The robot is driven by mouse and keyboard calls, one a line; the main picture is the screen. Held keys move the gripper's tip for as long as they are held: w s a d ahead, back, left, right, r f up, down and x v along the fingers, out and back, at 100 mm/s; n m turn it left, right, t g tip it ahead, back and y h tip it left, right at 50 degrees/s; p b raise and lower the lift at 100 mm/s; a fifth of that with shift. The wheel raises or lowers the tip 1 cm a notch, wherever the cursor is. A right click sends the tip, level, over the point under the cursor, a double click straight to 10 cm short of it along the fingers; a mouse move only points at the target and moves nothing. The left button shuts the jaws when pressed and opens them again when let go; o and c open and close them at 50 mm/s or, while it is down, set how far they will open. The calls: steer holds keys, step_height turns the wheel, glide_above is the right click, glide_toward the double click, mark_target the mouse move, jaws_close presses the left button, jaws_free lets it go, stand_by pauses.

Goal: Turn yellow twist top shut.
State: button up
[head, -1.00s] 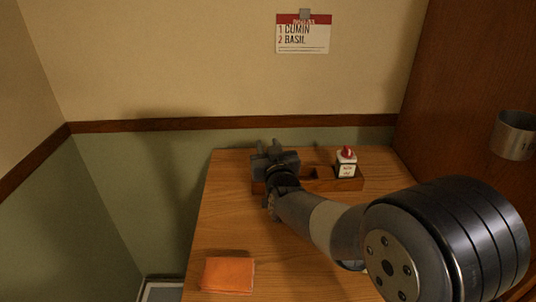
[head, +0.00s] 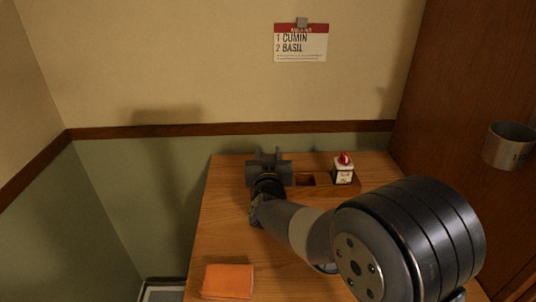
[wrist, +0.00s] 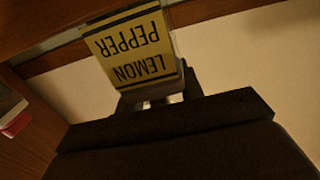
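In the wrist view a jar with a yellow label reading LEMON PEPPER (wrist: 135,45) appears upside down, close in front of my gripper. Its top end points at the gripper's dark fingers (wrist: 160,102). The yellow twist top itself is hidden, with only a small pale patch between the dark parts. In the head view my gripper (head: 267,158) is over the left part of the wooden rack at the back of the table and hides the jar. I cannot tell whether the fingers are closed on the top.
A white bottle with a red top (head: 343,170) stands at the rack's (head: 306,180) right end. An orange cloth (head: 228,281) lies at the table's front left. A metal cup (head: 508,146) is at the right wall. A card (head: 300,43) reads CUMIN, BASIL.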

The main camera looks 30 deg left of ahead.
steer(key=b+v, duration=0.1)
steer(key=v, duration=1)
steer(key=shift+a, duration=0.1)
steer(key=x, duration=1.1)
steer(key=shift+w+f+p, duration=0.1)
steer(key=shift+p, duration=0.25)
steer(key=shift+b, duration=0.3)
steer(key=shift+n+g+y, duration=0.3)
steer(key=shift+n+y, duration=0.1)
steer(key=shift+y, duration=0.1)
steer(key=shift+r+m+h+p, duration=0.2)
steer(key=shift+m+h+p, duration=0.2)
steer(key=shift+h+p, duration=0.15)
